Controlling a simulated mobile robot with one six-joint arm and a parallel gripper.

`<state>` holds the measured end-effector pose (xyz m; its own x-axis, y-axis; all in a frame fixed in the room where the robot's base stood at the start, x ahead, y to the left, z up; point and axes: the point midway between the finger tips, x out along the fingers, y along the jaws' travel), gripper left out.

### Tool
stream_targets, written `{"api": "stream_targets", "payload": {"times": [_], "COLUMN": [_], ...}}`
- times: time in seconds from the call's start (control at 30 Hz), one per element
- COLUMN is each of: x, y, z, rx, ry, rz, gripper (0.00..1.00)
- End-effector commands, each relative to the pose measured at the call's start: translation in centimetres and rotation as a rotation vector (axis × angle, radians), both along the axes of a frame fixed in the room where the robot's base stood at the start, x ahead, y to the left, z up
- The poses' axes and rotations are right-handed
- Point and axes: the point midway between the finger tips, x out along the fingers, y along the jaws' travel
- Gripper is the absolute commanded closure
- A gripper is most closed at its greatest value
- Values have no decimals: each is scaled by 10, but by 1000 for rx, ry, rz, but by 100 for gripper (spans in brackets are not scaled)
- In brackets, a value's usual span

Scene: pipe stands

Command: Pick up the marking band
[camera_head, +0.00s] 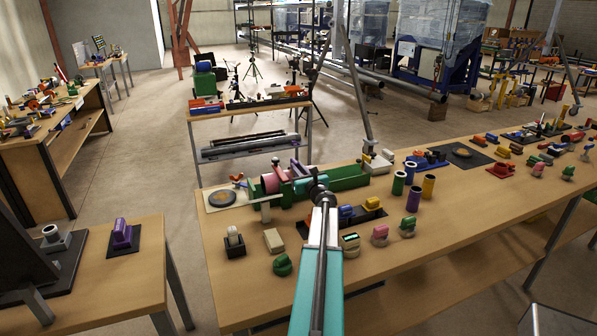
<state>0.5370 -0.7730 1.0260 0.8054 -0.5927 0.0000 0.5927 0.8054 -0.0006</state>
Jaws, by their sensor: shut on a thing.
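My gripper (320,192) is at the far end of my teal and white arm, low over the middle of the near bench (465,215). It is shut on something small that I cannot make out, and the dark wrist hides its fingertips. I cannot pick out the marking band for certain. A pink band-like piece (270,183) sits by the green pipe stand (349,178), just left of my gripper.
A white roll in a dark holder (234,243), a cream block (274,240) and a green knob (282,265) stand left of my arm. Several small coloured parts stand close on its right. A bench at lower left holds a purple piece (122,232). Bare wood lies at right.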

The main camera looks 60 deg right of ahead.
Motion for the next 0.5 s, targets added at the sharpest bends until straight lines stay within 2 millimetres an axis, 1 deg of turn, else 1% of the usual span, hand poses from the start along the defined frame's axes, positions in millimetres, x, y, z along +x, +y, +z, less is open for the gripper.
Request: {"api": "stream_targets", "payload": {"times": [0.27, 0.5], "x": [0, -34], "y": [0, 15], "z": [26, 29], "rx": [-2, 0], "ry": [-1, -1], "rz": [0, -2], "gripper": [100, 100]}}
